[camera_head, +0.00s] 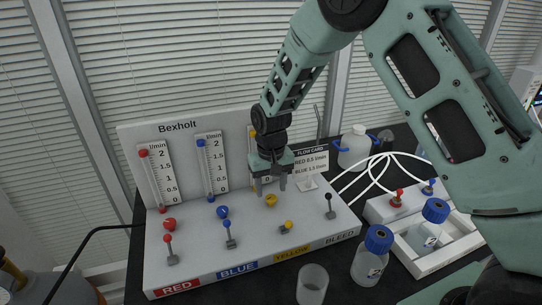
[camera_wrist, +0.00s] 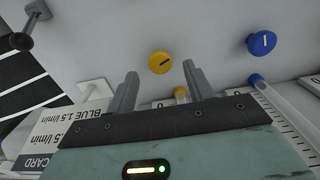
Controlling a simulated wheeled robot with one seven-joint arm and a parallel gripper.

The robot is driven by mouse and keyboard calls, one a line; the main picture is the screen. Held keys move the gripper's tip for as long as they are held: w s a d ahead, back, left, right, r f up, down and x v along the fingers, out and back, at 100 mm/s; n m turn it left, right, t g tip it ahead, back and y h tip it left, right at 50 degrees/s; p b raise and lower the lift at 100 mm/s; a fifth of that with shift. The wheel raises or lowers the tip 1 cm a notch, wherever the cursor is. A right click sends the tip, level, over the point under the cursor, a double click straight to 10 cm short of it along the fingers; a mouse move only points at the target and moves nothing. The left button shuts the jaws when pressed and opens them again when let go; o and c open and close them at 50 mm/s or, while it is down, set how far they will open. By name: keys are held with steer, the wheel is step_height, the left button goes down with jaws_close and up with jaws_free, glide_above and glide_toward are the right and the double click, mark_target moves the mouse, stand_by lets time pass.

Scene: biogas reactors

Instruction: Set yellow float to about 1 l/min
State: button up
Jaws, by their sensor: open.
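The yellow knob (camera_head: 271,201) is on the panel's sloped base, below the yellow flow tube. It also shows in the wrist view (camera_wrist: 160,62), round with a dark line on its face. My gripper (camera_head: 270,189) is open and empty. Its two fingers point at the yellow knob, one to each side in the wrist view (camera_wrist: 160,70), and I cannot tell whether they touch it. The yellow tube and scale are mostly hidden by my gripper; a yellow piece (camera_wrist: 181,93) shows near the 0 mark. The yellow lever (camera_head: 287,226) leans over in front of the knob.
Red (camera_head: 169,224) and blue (camera_head: 222,212) knobs sit left, with levers in front. The black bleed lever (camera_head: 330,206) stands right. A flow card (camera_head: 311,166) is behind. A clear cup (camera_head: 312,284) and a blue-capped bottle (camera_head: 370,260) stand in front right.

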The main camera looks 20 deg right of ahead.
mark_target(271, 197)
step_height(271, 197, up, 14)
steer(key=b, duration=0.2)
steer(key=shift+r, duration=0.25)
steer(key=s+a+n+y, duration=0.15)
steer(key=s+a, duration=0.25)
steer(key=s, duration=0.5)
steer(key=s+a+n+h, duration=0.1)
steer(key=s+a+n, duration=0.25)
steer(key=s, duration=0.45)
steer(key=s+d+f+n, duration=0.1)
steer(key=s+f+n, duration=0.1)
steer(key=s, duration=1.3)
steer(key=shift+s+n, duration=0.25)
steer(key=shift+n, duration=0.05)
steer(key=shift+w, duration=0.15)
